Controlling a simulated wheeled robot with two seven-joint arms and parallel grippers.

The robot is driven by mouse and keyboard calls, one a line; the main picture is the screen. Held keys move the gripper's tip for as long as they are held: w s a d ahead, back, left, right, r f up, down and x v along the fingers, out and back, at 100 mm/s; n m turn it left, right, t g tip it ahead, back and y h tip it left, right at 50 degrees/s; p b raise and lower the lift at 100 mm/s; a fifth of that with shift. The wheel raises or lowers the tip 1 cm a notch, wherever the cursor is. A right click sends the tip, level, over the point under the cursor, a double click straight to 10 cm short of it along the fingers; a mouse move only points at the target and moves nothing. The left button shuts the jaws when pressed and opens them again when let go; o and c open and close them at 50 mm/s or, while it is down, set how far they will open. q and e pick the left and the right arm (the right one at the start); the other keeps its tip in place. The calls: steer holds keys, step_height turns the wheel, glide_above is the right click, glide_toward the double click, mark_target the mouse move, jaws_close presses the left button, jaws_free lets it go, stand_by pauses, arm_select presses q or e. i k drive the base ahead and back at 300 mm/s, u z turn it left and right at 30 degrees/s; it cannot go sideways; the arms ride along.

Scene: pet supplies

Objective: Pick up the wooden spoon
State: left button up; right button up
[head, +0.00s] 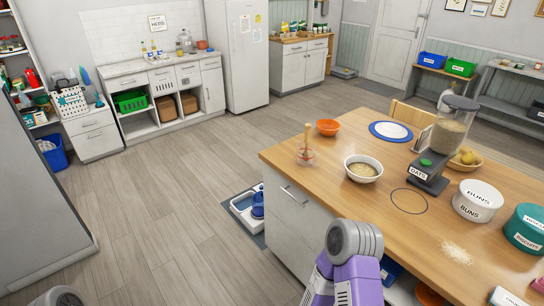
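A wooden utensil, which looks like the wooden spoon (308,133), stands nearly upright with its lower end in or behind a small clear container (305,156). The container is near the left edge of the wooden-topped island (350,215). The spoon's lower end is hard to make out. Neither gripper shows. A purple and grey link of my arm is at the bottom centre, in front of the island, and a grey part of mine is at the bottom left.
Near the spoon are an orange bowl (328,127), a white bowl of grain (363,169) and an oats dispenser (445,137). A white buns tin (478,201) is to the right. A tray (240,211) lies on the floor beside the island. The floor at left is clear.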

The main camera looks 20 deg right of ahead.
mark_target(308, 126)
steer(key=u, duration=0.4)
steer(key=i, duration=2.55)
steer(key=z, duration=1.1)
